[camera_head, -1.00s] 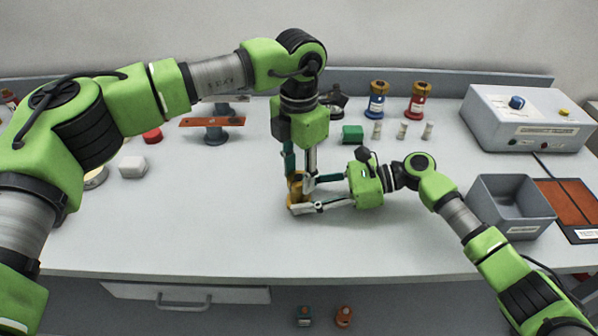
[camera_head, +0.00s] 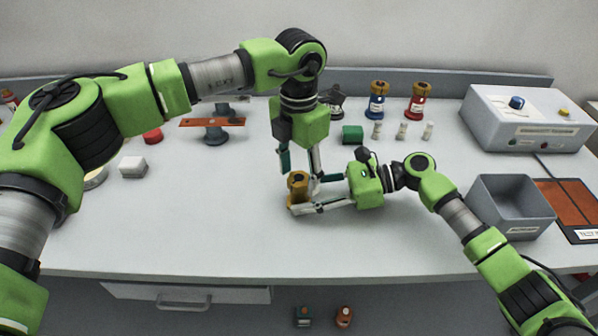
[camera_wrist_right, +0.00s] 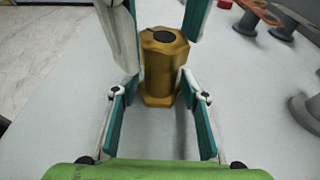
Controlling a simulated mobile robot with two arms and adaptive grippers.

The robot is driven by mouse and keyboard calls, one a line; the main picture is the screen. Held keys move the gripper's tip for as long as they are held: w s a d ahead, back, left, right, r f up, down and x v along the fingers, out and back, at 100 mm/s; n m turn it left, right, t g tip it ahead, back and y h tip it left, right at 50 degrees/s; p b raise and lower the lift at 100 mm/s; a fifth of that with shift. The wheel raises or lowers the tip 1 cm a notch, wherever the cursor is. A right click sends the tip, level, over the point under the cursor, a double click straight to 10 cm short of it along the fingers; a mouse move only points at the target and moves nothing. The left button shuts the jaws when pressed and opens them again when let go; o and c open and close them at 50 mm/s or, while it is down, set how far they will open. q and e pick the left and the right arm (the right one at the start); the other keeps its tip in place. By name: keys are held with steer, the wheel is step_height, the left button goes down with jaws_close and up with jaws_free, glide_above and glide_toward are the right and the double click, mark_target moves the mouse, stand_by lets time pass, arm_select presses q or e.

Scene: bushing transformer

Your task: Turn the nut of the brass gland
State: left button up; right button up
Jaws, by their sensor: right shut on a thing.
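The brass gland (camera_head: 298,187) stands upright on the grey bench, near its middle. Its hexagonal nut (camera_wrist_right: 163,45), with a dark opening on top, shows in the right wrist view. My right gripper (camera_head: 311,195) comes in low from the right, shut on the gland's body; its fingers lie on either side of the gland (camera_wrist_right: 160,82) in the right wrist view. My left gripper (camera_head: 300,171) points straight down above the gland. Its fingers are apart, and the right wrist view shows them on both sides of the nut with gaps.
A grey bin (camera_head: 510,208) and a control box (camera_head: 528,118) stand to the right. A green block (camera_head: 352,134), small white insulators and blue (camera_head: 376,105) and red (camera_head: 416,106) bushings stand behind. A white block (camera_head: 132,167) lies left. The bench front is clear.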

mark_target(299, 178)
arm_select(q)
steer(key=shift+r, duration=0.1)
step_height(299, 178, up, 12)
stand_by(0.5)
step_height(299, 178, down, 12)
steer(key=m, duration=0.7)
stand_by(0.6)
